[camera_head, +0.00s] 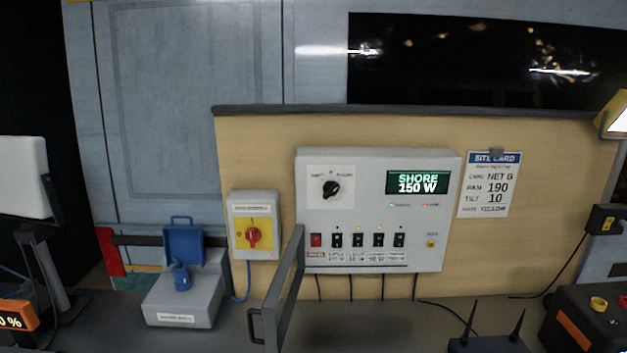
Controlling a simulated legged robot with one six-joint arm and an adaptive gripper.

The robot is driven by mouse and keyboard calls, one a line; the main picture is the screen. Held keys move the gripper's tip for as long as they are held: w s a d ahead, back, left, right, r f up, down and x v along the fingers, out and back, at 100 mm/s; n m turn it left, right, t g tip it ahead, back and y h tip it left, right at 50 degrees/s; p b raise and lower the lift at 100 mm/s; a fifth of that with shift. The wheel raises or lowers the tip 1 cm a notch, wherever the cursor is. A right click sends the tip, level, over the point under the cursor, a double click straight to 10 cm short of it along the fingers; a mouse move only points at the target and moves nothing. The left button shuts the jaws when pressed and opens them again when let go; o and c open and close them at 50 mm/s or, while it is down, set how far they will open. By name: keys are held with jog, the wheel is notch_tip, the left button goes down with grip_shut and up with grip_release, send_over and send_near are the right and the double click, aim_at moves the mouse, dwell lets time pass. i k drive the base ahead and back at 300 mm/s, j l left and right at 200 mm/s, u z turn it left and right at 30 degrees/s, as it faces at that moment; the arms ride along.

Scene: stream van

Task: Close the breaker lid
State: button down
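The breaker panel (379,212) is a light grey box on the plywood board. It has a round black dial, a green display reading "SHORE 150 W", and a row of black switches with a red one at the left. The breaker lid (285,288) is a grey framed flap at the panel's lower left. It stands open, swung out toward me and seen almost edge-on, so the switches are uncovered. Its dark handle (254,326) sticks out at the left of its near end. My gripper is not in view.
A grey isolator box (254,225) with a red knob on yellow is left of the panel. A grey box with a blue open flap (184,246) stands on the counter. A black two-antenna device (487,343) is at the front right. Counter below the panel is mostly clear (375,318).

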aim_at(273, 340)
jog(key=j+z, duration=0.1)
jog(key=j, duration=0.4)
jog(key=k+j+z, duration=0.15)
jog(key=j, duration=0.3)
jog(key=j+z, duration=0.1)
jog(key=j, duration=0.4)
jog(key=k+j+z, duration=0.15)
jog(key=j, duration=0.3)
jog(key=j+z, duration=0.1)
jog(key=j, duration=0.2)
jog(key=i, duration=0.05)
